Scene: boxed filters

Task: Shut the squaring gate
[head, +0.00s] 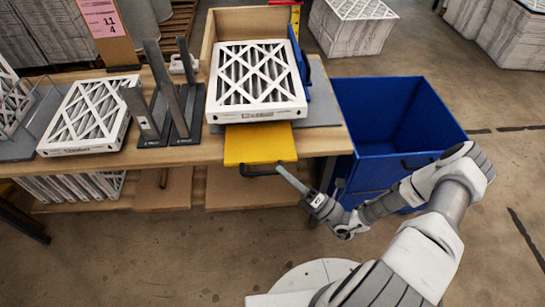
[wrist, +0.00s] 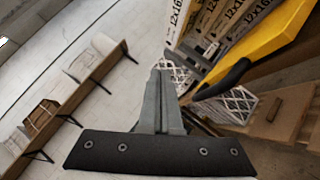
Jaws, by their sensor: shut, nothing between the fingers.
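The yellow panel (head: 260,143), which looks like the squaring gate, lies nearly flat and juts out over the table's front edge, below the boxed filter. A black bar handle (head: 262,171) runs along its front edge. In the wrist view the panel (wrist: 268,38) is at upper right, with its handle (wrist: 222,80) curving toward my fingers. My gripper (head: 281,171) is shut and empty, its tips close to the handle's right end. It shows in the wrist view (wrist: 160,75) too, left of the handle. I cannot tell whether they touch.
A white-framed filter (head: 257,80) sits in an open wooden box (head: 208,40) with a blue side panel (head: 300,65). A blue bin (head: 400,115) stands right of the table. Floor in front is clear.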

